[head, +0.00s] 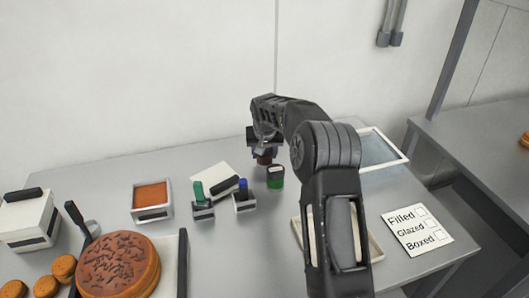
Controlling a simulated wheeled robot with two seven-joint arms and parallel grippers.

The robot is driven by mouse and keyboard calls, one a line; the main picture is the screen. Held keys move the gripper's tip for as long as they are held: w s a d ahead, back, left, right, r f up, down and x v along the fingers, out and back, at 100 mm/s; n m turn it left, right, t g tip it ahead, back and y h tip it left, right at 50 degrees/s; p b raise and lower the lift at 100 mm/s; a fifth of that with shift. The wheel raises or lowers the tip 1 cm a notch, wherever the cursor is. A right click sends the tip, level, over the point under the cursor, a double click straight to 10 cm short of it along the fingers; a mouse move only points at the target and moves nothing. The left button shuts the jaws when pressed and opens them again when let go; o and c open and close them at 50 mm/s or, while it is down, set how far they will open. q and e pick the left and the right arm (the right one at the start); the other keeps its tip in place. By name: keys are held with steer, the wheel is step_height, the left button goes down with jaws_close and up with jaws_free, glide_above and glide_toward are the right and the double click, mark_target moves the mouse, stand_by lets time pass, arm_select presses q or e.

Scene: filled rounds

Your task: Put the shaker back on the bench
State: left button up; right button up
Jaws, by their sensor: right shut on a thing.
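My right gripper (264,142) is shut on the shaker (264,157), a small dark thing with a reddish-brown lower part. Most of the shaker is hidden by the fingers and the wrist. The gripper is over the back middle of the grey bench (110,185), and the shaker appears to be just above the bench top; I cannot tell if it touches. My left gripper is not in view.
Green and blue markers sit in holders (203,211) beside a white pad (213,180). An orange-filled tray (153,215), a cake (118,265) and a checklist card (417,231) lie around.

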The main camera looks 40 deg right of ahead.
steer(key=o, duration=1.4)
steer(key=shift+o, duration=0.2)
steer(key=shift+r, duration=0.25)
steer(key=b+v, duration=0.2)
steer(key=v, duration=0.9)
steer(key=shift+r, duration=0.35)
steer(key=shift+s+a, duration=0.1)
